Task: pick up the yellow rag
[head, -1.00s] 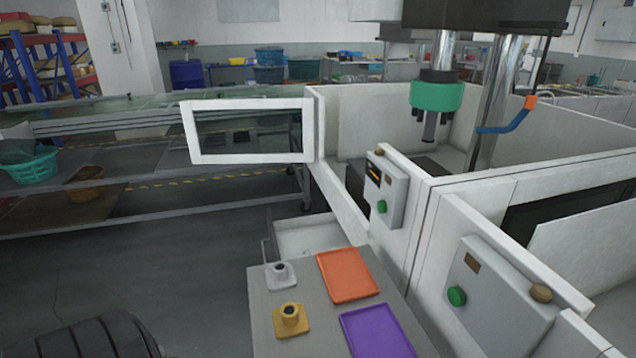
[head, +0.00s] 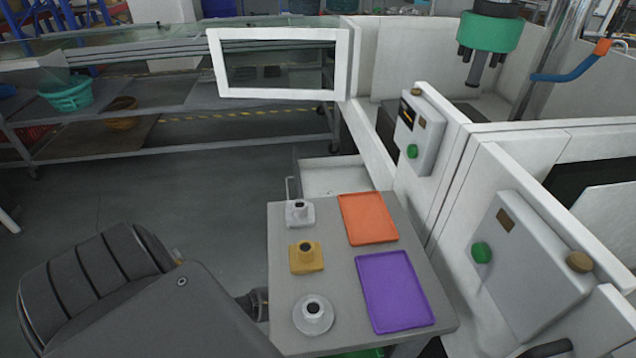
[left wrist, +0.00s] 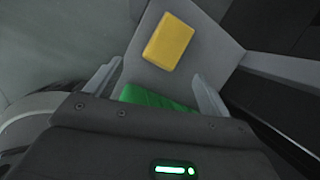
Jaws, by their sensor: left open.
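A flat yellow rectangular piece, which looks like the yellow rag (left wrist: 168,41), lies on a grey surface in the left wrist view. My left gripper (left wrist: 157,69) is open, its two fingers apart, and the rag lies beyond the fingertips. Nothing is held between the fingers. A green thing (left wrist: 150,97) shows low between the fingers, partly hidden by the gripper body. In the head view my left arm covers the lower left, and its gripper cannot be made out. I cannot pick out the rag there. My right gripper is in neither current view.
A grey table (head: 340,275) carries an orange tray (head: 368,219), a purple tray (head: 396,291), a yellow square-based fitting (head: 306,257) and two pale fittings (head: 300,213). Green shows under the table's front edge (head: 365,352).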

